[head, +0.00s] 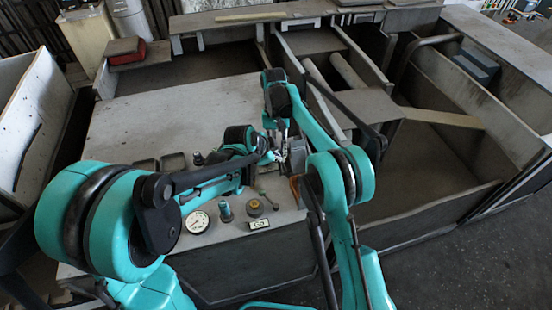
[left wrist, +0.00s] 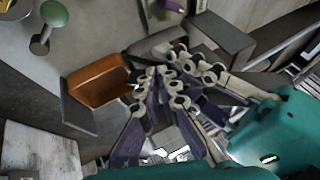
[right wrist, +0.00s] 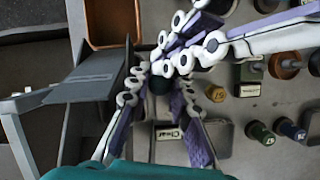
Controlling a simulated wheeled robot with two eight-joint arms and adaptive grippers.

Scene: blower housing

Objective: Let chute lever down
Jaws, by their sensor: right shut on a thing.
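My left gripper (left wrist: 160,78) and my right gripper (right wrist: 158,78) meet close together over the front right corner of the panel. The left fingers converge with no clear gap. The right gripper is shut on a dark part, seemingly the chute lever (left wrist: 150,46), a rounded grey bar at the fingertips in the left wrist view. The fingers of both hands overlap there and hide most of the lever and its end. Its exact angle cannot be told. In the head view the two grippers (head: 284,150) appear as one cluster.
An orange-brown open tray (left wrist: 98,82) lies beside the fingers. A green-topped knob (left wrist: 54,14) is near it. Grey bins (head: 430,180) stand at right.

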